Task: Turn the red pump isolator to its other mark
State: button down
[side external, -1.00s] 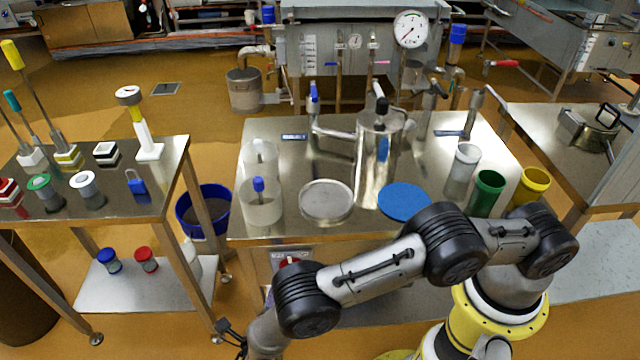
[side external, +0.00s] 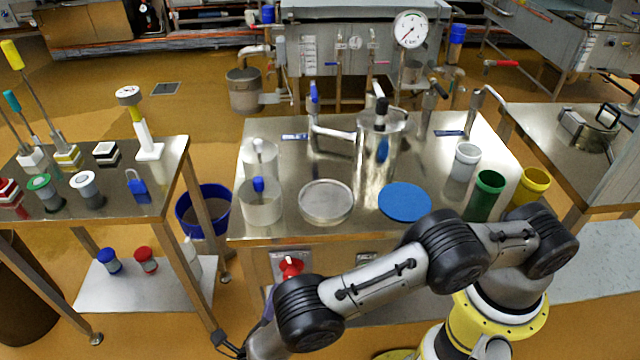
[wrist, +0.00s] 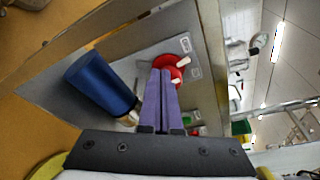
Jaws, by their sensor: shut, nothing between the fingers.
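The red pump isolator (side external: 291,266) is a red knob on a pale plate on the front of the steel table, just below the tabletop. In the wrist view the red knob (wrist: 172,66) has white marks and lies right at my fingertips, partly hidden by them. My gripper (wrist: 160,72) has two purple fingers, closed together with nothing between them. I cannot tell whether they touch the knob. In the side view the fingers are mostly hidden by my arm. Which mark the knob points to is too small to tell.
A blue cylinder (wrist: 100,82) is close to the left of my fingers in the wrist view. The steel tabletop (side external: 350,228) above holds beakers, a blue disc (side external: 405,201) and a steel vessel. A blue bucket (side external: 203,212) stands on the floor to the left.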

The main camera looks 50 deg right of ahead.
aim_at(287, 264)
jog(key=v, duration=0.3)
jog(key=shift+s+a+f, duration=0.1)
jog(key=shift+s+f, duration=0.05)
jog(key=shift+s, duration=0.35)
jog(key=shift+w+d+r, duration=0.4)
jog(key=shift+w+d, duration=0.15)
jog(key=shift+d, duration=0.35)
jog(key=shift+w+d+r, duration=0.4)
jog(key=shift+w+d, duration=0.15)
jog(key=shift+d, duration=0.3)
jog(key=shift+w+d+r, duration=0.4)
jog(key=shift+w+d, duration=0.15)
jog(key=shift+d, duration=0.35)
jog(key=shift+s+d+f, duration=0.2)
jog(key=shift+f, duration=0.2)
